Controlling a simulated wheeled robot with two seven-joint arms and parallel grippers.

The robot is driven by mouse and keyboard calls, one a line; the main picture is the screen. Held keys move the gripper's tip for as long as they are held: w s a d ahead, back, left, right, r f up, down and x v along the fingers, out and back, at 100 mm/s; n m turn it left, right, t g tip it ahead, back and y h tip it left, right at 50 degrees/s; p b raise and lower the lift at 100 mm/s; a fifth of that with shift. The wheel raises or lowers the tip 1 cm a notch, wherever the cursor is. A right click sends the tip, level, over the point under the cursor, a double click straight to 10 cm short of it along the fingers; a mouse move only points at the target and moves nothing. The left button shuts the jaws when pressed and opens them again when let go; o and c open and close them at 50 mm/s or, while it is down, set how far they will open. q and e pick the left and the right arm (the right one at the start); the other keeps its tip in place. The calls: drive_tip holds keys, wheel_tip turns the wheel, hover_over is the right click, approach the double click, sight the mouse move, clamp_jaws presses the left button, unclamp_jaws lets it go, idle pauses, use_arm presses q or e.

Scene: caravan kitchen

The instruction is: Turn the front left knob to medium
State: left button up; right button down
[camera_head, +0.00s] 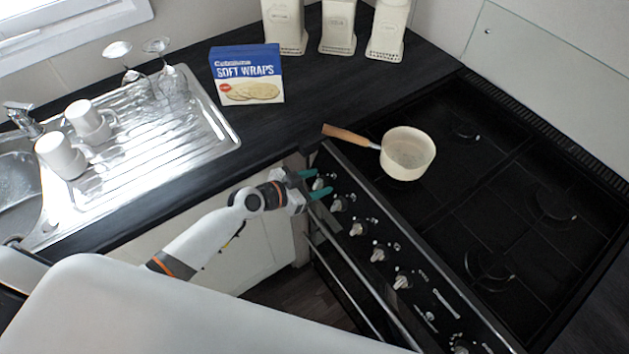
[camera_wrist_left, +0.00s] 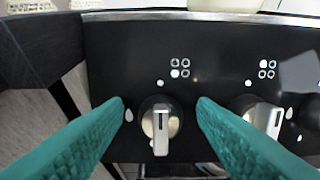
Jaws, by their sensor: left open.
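The front left knob (camera_wrist_left: 161,124) is silver with an upright grip bar, below a white dot and a four-burner icon in the left wrist view. A flame mark is to its left. In the head view this knob (camera_head: 318,184) is at the far left end of the stove's control panel. My left gripper (camera_head: 321,182) is open, its teal fingers on either side of the knob. In the wrist view the fingers (camera_wrist_left: 161,103) have visible gaps to the knob. My right gripper is not in view.
A second knob (camera_wrist_left: 264,118) is close to the right finger. More knobs (camera_head: 378,255) continue along the panel above the oven handle. A cream saucepan (camera_head: 408,152) with a wooden handle stands on the black hob (camera_head: 500,215). A wraps box (camera_head: 247,75) is on the counter.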

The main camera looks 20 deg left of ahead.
use_arm(q)
drive_tip(key=shift+c, duration=0.2)
drive_tip(key=c, duration=0.9)
